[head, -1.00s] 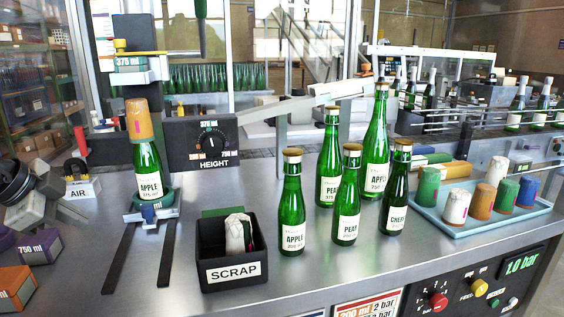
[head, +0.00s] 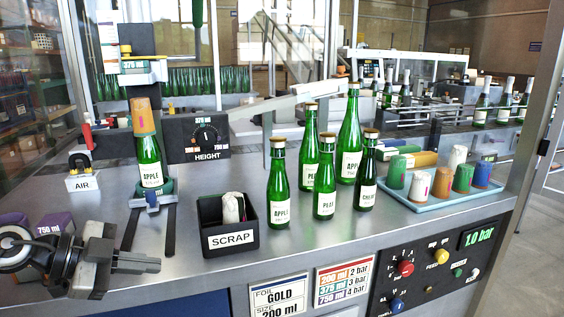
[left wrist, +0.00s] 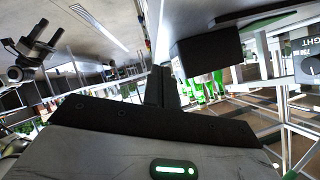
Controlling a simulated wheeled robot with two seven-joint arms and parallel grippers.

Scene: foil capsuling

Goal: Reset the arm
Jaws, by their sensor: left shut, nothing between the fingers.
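My left gripper (head: 138,263) is at the lower left in the head view, low over the front of the steel bench (head: 262,264). Its fingers are together, point right and hold nothing. It is in front of the bottle stand and left of the black SCRAP bin (head: 232,241), apart from both. In the left wrist view the shut dark fingers (left wrist: 160,88) point away from the camera. A dark jointed shape at that view's upper left looks like my right arm's end, too small to read. The right gripper does not show in the head view.
A green APPLE bottle (head: 150,162) wearing an orange capsule (head: 143,116) stands in the holder. Several green bottles (head: 324,186) stand right of the bin, which holds a pale capsule (head: 232,208). A blue tray (head: 440,203) carries several capsules. Boxes (head: 55,222) lie behind my left wrist.

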